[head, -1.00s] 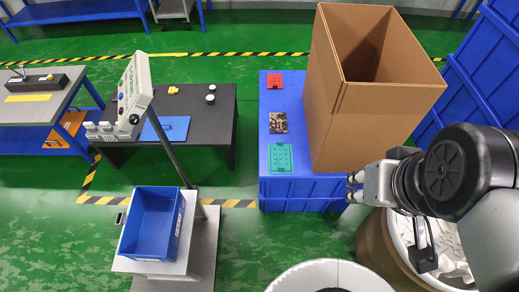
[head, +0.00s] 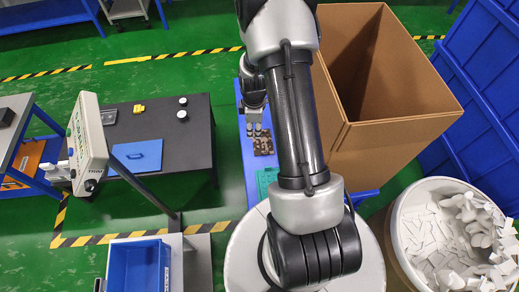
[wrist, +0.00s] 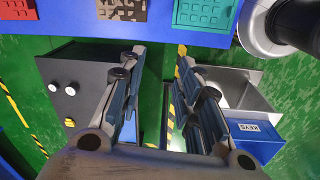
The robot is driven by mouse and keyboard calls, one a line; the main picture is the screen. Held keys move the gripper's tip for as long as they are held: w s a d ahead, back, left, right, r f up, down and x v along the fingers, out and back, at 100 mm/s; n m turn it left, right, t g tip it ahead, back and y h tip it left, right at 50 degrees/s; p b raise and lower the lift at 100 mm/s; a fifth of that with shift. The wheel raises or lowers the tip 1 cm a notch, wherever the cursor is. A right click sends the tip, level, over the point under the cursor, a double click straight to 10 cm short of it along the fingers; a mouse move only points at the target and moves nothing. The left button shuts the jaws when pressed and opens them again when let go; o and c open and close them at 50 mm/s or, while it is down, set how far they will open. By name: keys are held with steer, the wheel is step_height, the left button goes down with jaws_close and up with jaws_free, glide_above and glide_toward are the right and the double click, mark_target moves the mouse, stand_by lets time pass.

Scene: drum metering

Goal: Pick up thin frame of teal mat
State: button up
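The teal mat (head: 266,177) lies at the near end of the blue surface in the head view, partly hidden by my arm. The wrist view shows it at the top right (wrist: 205,14), a flat teal piece with a raised grid pattern. I cannot make out a separate thin frame on it. My gripper (head: 254,130) is over the dark brown patterned mat (head: 263,146), beyond the teal mat. In the wrist view my gripper (wrist: 158,50) is open, with nothing between its fingers.
A red mat (wrist: 17,8) lies on the same blue surface (wrist: 65,20). A tall open cardboard box (head: 385,140) stands right beside it. A drum of white pieces (head: 450,235) is at the right. A dark table (head: 150,115) and a blue bin (head: 138,265) are at the left.

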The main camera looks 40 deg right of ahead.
steer(key=shift+n+g, duration=0.4)
steer(key=shift+n, duration=0.5)
steer(key=s+f+b, duration=0.1)
steer(key=f, duration=0.6)
steer(key=s+d+f+b, duration=0.1)
steer(key=f, duration=0.7)
steer(key=s+d+f+b, duration=0.1)
steer(key=s+f, duration=0.1)
steer(key=f, duration=0.6)
steer(key=shift+b, duration=0.4)
steer(key=f, duration=0.1)
steer(key=f+b, duration=0.1)
steer(key=f, duration=0.1)
steer(key=f+b, duration=0.1)
steer(key=f, duration=0.1)
steer(key=shift+w+d+f, duration=0.2)
steer(key=shift+d+f, duration=0.05)
steer(key=shift+c, duration=0.3)
jaws_close()
